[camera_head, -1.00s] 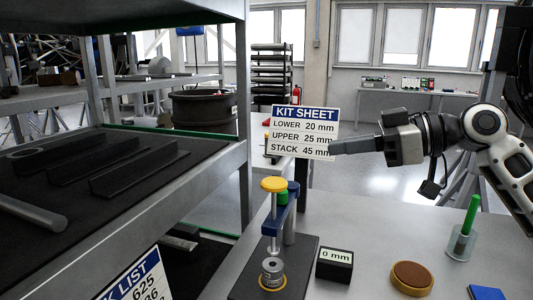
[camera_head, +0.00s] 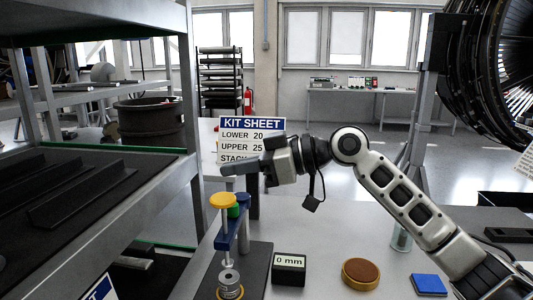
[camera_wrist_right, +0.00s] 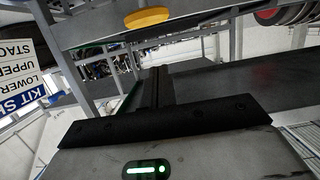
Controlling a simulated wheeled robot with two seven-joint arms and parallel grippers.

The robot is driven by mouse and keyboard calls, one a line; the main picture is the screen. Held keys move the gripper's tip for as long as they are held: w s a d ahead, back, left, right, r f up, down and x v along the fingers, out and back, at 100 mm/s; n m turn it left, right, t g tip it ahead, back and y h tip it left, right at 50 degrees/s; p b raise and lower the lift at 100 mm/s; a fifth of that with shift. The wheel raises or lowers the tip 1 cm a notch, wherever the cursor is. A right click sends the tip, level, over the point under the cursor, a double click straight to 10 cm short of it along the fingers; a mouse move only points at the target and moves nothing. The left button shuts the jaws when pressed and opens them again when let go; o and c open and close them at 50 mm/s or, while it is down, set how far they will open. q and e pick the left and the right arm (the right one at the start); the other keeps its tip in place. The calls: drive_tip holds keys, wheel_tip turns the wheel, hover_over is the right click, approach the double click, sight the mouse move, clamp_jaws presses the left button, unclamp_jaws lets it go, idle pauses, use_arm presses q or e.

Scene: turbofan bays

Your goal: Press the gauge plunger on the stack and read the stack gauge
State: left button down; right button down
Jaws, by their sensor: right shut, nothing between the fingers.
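The gauge stand has a yellow plunger cap (camera_head: 222,200) on a metal rod, held by a blue arm (camera_head: 233,226). Below the rod, a grey metal stack (camera_head: 230,279) sits on the stand's dark base (camera_head: 258,262), with a gap between rod and stack. The gauge display (camera_head: 289,261) beside it reads 0 mm. My right gripper (camera_head: 232,168) is shut and empty, its fingers pointing left just above the yellow cap, apparently not touching it. The cap also shows at the top of the right wrist view (camera_wrist_right: 147,17), beyond the dark finger (camera_wrist_right: 185,117). My left gripper is not in view.
A kit sheet (camera_head: 252,124) stands behind the gripper, its stack line partly covered. A shelf rack (camera_head: 150,205) is close on the left. A brown round pad (camera_head: 360,273), a blue block (camera_head: 428,285) and a clear holder (camera_head: 400,238) partly behind my arm are on the table.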

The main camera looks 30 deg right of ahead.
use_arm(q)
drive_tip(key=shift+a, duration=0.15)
use_arm(e)
drive_tip(key=shift+w+a+f, duration=0.1)
drive_tip(key=shift+a+f, duration=0.05)
drive_tip(key=shift+f, duration=0.9)
drive_tip(key=shift+w+a+f, duration=0.1)
drive_tip(key=shift+f, duration=0.95)
drive_tip(key=shift+f, duration=0.1)
